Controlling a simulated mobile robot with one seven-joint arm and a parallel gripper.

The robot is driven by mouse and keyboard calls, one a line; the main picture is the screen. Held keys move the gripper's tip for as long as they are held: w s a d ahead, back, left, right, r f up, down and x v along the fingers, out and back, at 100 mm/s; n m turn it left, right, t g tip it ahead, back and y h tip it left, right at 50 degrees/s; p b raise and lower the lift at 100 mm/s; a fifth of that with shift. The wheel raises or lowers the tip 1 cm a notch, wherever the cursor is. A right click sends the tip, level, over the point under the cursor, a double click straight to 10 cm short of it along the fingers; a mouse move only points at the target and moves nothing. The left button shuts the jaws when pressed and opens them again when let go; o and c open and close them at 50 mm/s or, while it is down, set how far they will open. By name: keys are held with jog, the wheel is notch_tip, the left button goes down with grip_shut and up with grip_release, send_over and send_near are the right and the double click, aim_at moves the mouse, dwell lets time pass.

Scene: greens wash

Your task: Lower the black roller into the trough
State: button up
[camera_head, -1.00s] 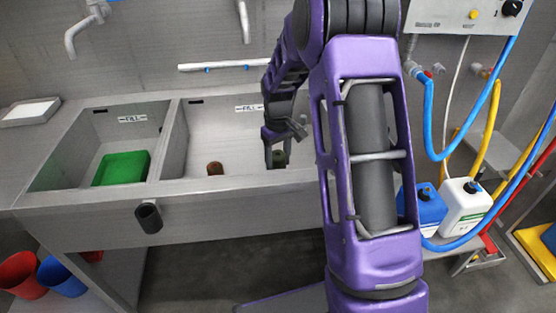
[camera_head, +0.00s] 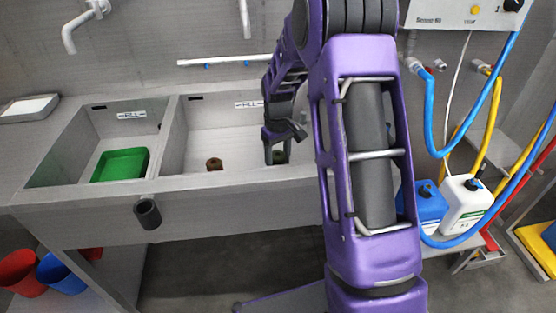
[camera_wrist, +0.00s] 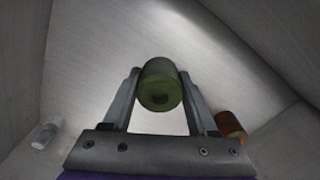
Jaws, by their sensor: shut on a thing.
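My gripper (camera_head: 279,158) is shut on a short, dark olive-green roller (camera_wrist: 160,85), which looks greener than black. In the wrist view the roller sits between the two fingertips with its round end, marked by a dark hole, facing the camera. The roller also shows as a small dark shape in the head view (camera_head: 279,157). My gripper points down within the right basin of the steel trough (camera_head: 240,182), near its front wall. I cannot tell whether the roller touches the bottom. A reddish-brown roller (camera_head: 214,164) stands in the same basin, to the left.
A green tray (camera_head: 121,165) lies in the left basin. A dark cylinder (camera_head: 148,213) is at the trough's front wall. A white pipe (camera_head: 225,61) and taps (camera_head: 75,32) are behind. Blue and white canisters (camera_head: 463,205) and hoses stand to the right. Buckets (camera_head: 20,272) are below left.

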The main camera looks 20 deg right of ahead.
jog(key=shift+f+b, duration=0.3)
jog(key=shift+f, duration=1.3)
dwell(0.6)
jog(key=o, duration=1.5)
